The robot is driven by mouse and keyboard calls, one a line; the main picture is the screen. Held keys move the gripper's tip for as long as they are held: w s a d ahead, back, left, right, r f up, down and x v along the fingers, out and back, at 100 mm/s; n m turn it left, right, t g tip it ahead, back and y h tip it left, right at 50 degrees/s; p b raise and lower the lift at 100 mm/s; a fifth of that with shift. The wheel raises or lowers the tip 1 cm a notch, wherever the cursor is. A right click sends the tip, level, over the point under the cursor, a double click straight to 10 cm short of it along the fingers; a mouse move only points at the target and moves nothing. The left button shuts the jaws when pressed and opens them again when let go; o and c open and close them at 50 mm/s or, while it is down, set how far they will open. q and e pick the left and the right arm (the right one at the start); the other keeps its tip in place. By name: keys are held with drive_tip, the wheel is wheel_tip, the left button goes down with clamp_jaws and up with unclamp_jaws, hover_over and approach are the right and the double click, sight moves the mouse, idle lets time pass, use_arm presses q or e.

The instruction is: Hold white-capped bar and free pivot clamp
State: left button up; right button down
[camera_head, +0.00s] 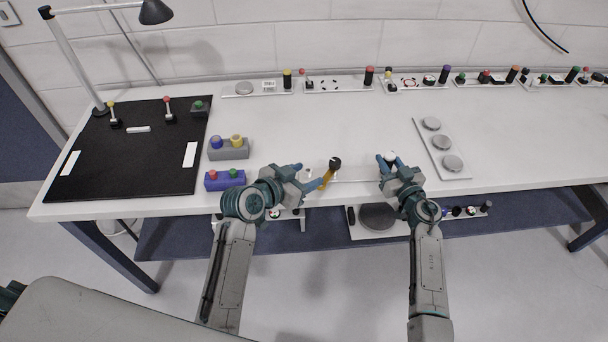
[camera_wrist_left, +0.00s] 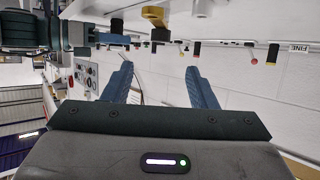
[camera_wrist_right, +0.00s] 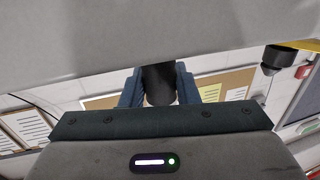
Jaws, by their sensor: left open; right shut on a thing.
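The pivot clamp, a black head (camera_head: 334,163) with a yellow part (camera_head: 326,178), stands near the table's front edge between my grippers. My left gripper (camera_head: 313,180) is open just left of it. In the left wrist view the black head (camera_wrist_left: 160,34) and yellow part (camera_wrist_left: 155,17) lie beyond the open fingertips (camera_wrist_left: 161,70). My right gripper (camera_head: 389,161) is shut on the bar, whose white cap (camera_head: 390,155) shows between the fingers. In the right wrist view a dark cylindrical part (camera_wrist_right: 158,85) sits between the fingers. The black clamp head (camera_wrist_right: 280,58) shows at right, apart from them.
A white plate with three grey discs (camera_head: 452,163) lies right of my right gripper. A blue block (camera_head: 225,181) and a grey block (camera_head: 228,153) stand left of my left gripper. A black mat (camera_head: 120,175) and lamp (camera_head: 156,12) are further left. The table's middle is clear.

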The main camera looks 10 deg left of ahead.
use_arm(q)
drive_tip(key=m+g+h, duration=0.2)
drive_tip(key=m+g, duration=0.5)
drive_tip(key=g, duration=0.1)
approach(335, 161)
drive_tip(key=x, duration=0.8)
drive_tip(key=shift+d+f, duration=0.2)
drive_tip(key=shift+c, duration=0.4)
